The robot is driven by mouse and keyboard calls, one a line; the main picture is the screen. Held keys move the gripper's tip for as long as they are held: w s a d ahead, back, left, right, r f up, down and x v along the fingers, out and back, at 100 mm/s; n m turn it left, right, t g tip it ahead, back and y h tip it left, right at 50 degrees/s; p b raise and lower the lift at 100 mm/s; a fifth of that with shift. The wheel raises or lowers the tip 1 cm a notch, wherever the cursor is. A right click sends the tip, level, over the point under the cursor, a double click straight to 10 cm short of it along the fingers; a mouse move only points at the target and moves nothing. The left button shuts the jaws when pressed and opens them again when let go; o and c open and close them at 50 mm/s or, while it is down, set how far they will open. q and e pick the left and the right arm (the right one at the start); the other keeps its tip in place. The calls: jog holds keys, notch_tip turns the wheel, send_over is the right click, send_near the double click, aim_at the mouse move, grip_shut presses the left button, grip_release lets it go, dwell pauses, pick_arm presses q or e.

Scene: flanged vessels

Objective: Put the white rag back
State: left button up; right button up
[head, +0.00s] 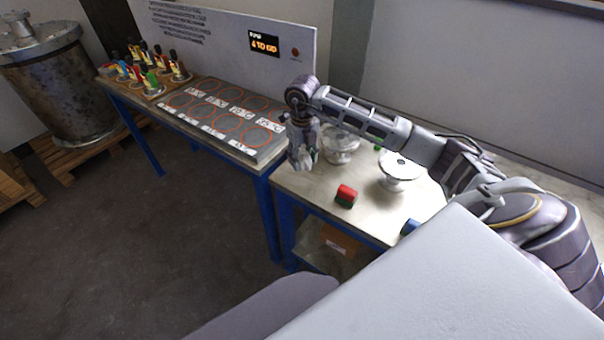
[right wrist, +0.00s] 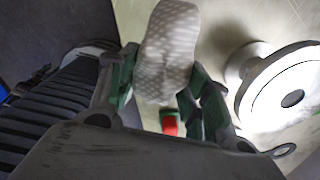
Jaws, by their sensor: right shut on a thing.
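The white rag (right wrist: 168,50), pale with a dotted pattern, is between the green-tipped fingers of my right gripper (right wrist: 155,85) in the right wrist view. The gripper is shut on it, and the rag sticks out past the fingertips. In the head view my right gripper (head: 303,158) points down over the left end of the near table (head: 320,205); there the rag is mostly hidden by the fingers. I cannot tell whether the rag touches the table. My left gripper is not in view.
Two flanged vessels (head: 400,172) (head: 341,146) stand right of the gripper. A red and dark green block (head: 346,195) lies in front; a blue one (head: 410,227) is near the edge. A panel with orange circles (head: 225,115) and a rack of coloured items (head: 150,75) are left.

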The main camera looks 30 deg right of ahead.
aim_at(303, 179)
jog(key=shift+f, duration=2.4)
jog(key=shift+f+p, duration=0.45)
jog(key=shift+f, duration=0.95)
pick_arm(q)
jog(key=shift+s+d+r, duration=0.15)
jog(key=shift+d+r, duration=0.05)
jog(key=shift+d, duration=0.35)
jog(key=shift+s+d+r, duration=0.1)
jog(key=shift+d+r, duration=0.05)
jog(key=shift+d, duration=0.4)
pick_arm(e)
jog(key=shift+f, duration=0.15)
jog(key=o, duration=1)
jog(key=shift+c, duration=0.2)
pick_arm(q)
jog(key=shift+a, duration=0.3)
